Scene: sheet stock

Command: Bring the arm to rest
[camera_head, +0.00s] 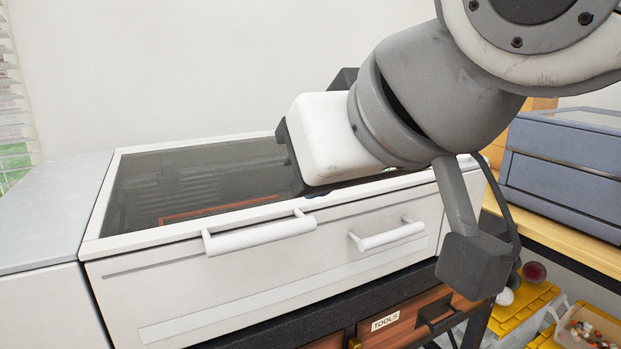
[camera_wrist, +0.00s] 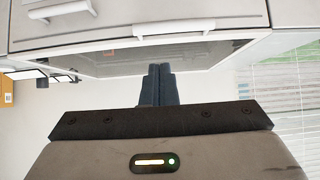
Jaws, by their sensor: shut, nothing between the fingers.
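My arm (camera_head: 420,85) reaches in from the upper right in the head view, with its white wrist part (camera_head: 328,138) over the white cabinet with a dark glass top (camera_head: 108,244). My gripper (camera_wrist: 158,70) shows in the wrist view with its two dark fingers side by side, shut and with nothing between them. The fingers point toward the glass top, which looks upside down there; I cannot tell how far above it they are. In the head view the fingertips are hidden behind the wrist.
Two white bar handles (camera_head: 262,236) (camera_head: 388,236) stick out from the cabinet front. A grey-topped unit (camera_head: 45,215) stands at left. A blue-grey case (camera_head: 565,160) sits on a wooden bench at right. Below are a drawer labelled TOOLS (camera_head: 385,321) and yellow bins (camera_head: 522,308).

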